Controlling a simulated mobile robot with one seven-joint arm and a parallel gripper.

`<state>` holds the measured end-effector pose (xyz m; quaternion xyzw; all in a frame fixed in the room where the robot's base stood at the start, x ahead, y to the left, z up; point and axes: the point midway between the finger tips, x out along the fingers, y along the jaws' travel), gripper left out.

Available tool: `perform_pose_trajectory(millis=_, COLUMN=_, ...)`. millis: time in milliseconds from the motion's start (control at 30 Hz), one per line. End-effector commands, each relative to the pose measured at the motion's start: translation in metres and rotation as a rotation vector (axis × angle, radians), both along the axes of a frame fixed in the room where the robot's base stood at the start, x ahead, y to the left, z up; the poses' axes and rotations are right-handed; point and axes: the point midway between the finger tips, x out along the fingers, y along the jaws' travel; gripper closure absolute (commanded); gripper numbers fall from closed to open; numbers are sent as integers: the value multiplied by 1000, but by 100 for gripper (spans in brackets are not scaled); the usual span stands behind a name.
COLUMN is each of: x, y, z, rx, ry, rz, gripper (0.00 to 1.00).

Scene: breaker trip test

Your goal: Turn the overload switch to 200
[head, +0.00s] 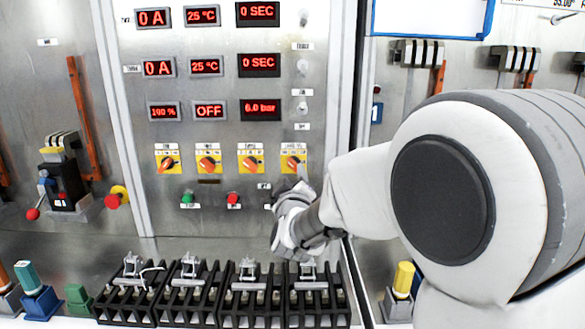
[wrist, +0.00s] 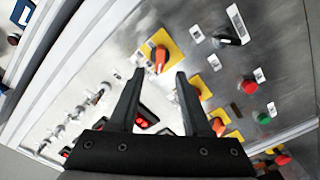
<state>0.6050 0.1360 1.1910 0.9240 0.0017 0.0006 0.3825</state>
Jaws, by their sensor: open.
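A row of orange rotary knobs on yellow plates sits on the steel panel in the head view. The rightmost knob (head: 292,162) is closest to my gripper; it also shows in the wrist view (wrist: 160,58), just beyond and between the fingertips. The other knobs are at left (head: 167,162), second (head: 208,163) and third (head: 250,162). The plate lettering is too small to read, so I cannot tell which is the overload switch. My gripper (wrist: 160,76) is open and empty, apart from the knob. In the head view its fingertips are hard to make out.
Below the knobs are a green button (head: 187,198), a red button (head: 233,198) and a black switch (wrist: 228,38), close beside my gripper. Red displays (head: 207,68) are above. Black terminal blocks (head: 247,300) stand on the ledge under my gripper. A panel frame edge runs at right.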

Motion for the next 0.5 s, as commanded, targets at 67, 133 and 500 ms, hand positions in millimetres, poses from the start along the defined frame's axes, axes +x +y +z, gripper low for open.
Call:
perform_pose_trajectory(millis=67, x=17, y=-1, z=0, rx=0, ry=-1, rz=-2, gripper=51)
perform_pose_trajectory(millis=133, x=29, y=0, z=0, rx=-1, ry=1, rz=-1, gripper=51)
perform_pose_trajectory(millis=500, x=61, y=0, z=0, rx=0, ry=0, rz=0, gripper=51)
